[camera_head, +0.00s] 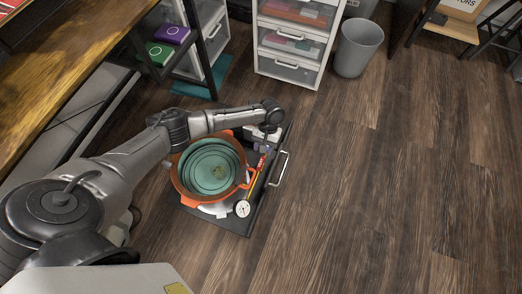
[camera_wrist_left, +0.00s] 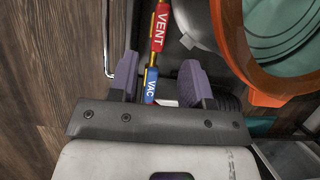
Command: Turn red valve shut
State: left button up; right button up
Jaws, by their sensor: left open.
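The red valve handle, marked VENT (camera_wrist_left: 159,27), lies along a brass-coloured line beside the orange pot. It shows small in the head view (camera_head: 261,161). A blue handle marked VAC (camera_wrist_left: 151,86) sits in line with it, nearer my wrist. My left gripper (camera_wrist_left: 160,72) is open, with its two purple fingers apart on either side of the line, around the blue handle's level. The red handle is beyond the fingertips in the picture. In the head view my left gripper (camera_head: 265,146) points down over the tray's right side. My right gripper is not in view.
The orange pot (camera_head: 240,140) with a teal inside stands on a black tray (camera_head: 236,224) with a metal handle (camera_head: 281,169). A white dial gauge (camera_head: 242,208) is at the front. A drawer unit (camera_head: 290,72) and grey bin (camera_head: 358,47) stand behind. Floor at right is clear.

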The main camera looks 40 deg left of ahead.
aim_at(261, 162)
pick_arm(q)
jog(key=b+x, duration=0.4)
jog(key=x, duration=0.4)
jog(key=shift+r, duration=0.1)
jog(key=shift+c, duration=0.3)
